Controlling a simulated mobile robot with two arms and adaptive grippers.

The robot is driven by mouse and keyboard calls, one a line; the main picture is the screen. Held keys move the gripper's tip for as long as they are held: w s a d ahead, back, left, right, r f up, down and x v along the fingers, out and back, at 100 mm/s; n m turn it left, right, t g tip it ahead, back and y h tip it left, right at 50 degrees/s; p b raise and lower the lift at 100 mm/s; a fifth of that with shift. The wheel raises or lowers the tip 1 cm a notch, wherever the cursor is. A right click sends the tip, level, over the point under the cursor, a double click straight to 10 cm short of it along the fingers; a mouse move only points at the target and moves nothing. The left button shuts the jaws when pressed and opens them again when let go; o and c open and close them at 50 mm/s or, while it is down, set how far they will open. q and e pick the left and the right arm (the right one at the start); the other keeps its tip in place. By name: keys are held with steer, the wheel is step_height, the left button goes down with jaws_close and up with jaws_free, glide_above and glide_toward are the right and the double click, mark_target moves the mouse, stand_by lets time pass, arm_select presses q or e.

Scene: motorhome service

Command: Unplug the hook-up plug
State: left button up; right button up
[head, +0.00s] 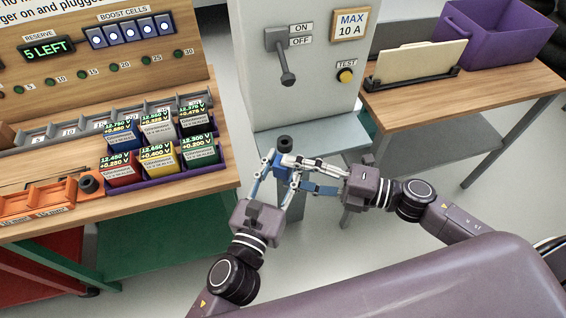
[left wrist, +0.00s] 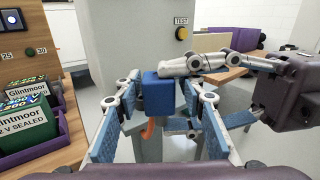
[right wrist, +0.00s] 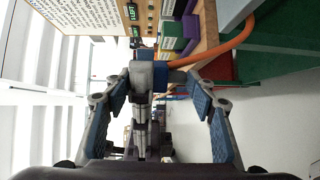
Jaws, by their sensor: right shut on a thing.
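My left gripper (head: 275,180) is open around the plug, one finger on each side, with small gaps visible. The plug's contact with any socket is hidden.
The pedestal (head: 300,95) carries an ON/OFF lever (head: 286,66), pointing down, and a yellow TEST button (head: 345,76). A wooden bench with boost cells (head: 160,157) stands left. A desk with a purple bin (head: 500,35) stands right. The orange cable (right wrist: 225,48) runs off toward the bench side.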

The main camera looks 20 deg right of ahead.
arm_select(q)
steer(key=c, duration=0.7)
jaws_close()
arm_select(e)
steer(key=o, duration=1.5)
